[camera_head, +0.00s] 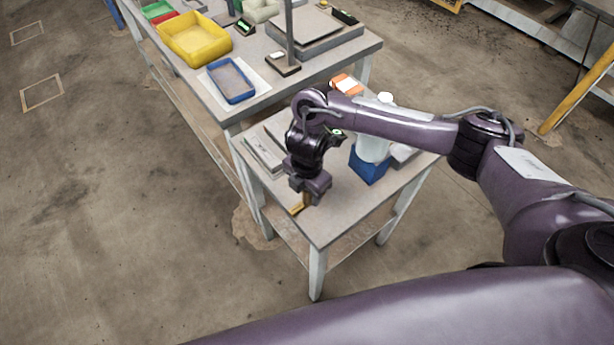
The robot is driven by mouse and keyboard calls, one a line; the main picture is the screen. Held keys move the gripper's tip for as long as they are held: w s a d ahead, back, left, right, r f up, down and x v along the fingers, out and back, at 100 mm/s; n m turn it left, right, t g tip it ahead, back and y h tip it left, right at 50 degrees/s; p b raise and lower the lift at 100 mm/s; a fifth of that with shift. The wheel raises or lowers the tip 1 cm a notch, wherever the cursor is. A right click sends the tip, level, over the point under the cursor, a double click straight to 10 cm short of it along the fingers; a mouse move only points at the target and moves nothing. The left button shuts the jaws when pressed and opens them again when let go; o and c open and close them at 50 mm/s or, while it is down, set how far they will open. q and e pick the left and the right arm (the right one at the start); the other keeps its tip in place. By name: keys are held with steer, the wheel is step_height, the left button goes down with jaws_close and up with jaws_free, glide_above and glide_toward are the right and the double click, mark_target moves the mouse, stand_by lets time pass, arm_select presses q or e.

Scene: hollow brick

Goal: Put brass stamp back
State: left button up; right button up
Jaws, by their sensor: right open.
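A small brass-yellow piece (296,209) shows at the front left edge of the small table (320,228); it may be the brass stamp, but it is too small and too covered to be sure. My right gripper (308,199) points down right over it, close to the table top. The gripper is open. Its fingers hide part of the piece, and I cannot tell whether they touch it. My left gripper is not in view.
On the small table, a blue box (368,168) with a white container stands right of my gripper, and grey flat boxes (264,150) lie behind left. The longer bench (262,98) holds a yellow bin (195,42), a blue tray (232,84) and a post.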

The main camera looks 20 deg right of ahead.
step_height(320, 180, up, 10)
steer(key=shift+w+r+p, duration=0.1)
steer(key=shift+p, duration=1.05)
steer(key=shift+r, duration=0.55)
